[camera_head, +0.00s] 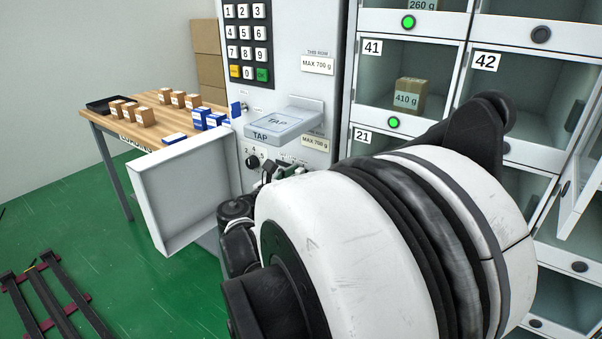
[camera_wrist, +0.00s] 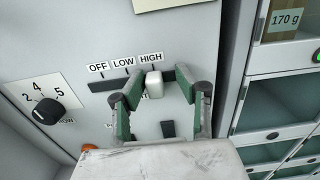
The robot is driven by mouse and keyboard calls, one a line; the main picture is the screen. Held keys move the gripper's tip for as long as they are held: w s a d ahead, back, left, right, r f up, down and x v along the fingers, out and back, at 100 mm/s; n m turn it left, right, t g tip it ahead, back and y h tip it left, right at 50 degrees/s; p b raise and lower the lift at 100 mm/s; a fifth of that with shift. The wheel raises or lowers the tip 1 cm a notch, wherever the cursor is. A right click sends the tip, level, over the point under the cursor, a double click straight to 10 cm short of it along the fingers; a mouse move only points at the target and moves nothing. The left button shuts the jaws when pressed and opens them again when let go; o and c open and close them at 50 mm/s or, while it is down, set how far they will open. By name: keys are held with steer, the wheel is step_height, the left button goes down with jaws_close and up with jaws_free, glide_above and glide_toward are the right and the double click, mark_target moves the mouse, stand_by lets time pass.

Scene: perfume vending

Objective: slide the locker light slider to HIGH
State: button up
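The locker light slider has a pale knob (camera_wrist: 154,85) in a dark horizontal slot (camera_wrist: 106,84). In the wrist view the knob sits below the HIGH label (camera_wrist: 150,56), right of the LOW label (camera_wrist: 122,61) and the OFF label (camera_wrist: 97,68). My gripper (camera_wrist: 158,76) is open around the knob, one finger on its left and one on its right. A gap shows on the right; I cannot tell if the left finger touches it. In the head view my gripper (camera_head: 285,172) is at the panel, mostly hidden by my arm, and the slider is hidden.
A numbered rotary dial (camera_wrist: 46,111) is left of the slider, and a small dark switch (camera_wrist: 168,128) is below it. In the head view a TAP pad (camera_head: 283,122) juts out above, and an open panel door (camera_head: 183,190) stands left. Lockers (camera_head: 410,75) are right.

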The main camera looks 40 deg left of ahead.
steer(key=s+d, duration=0.1)
steer(key=s, duration=1.1)
steer(key=shift+d, duration=0.4)
steer(key=shift+w, duration=0.1)
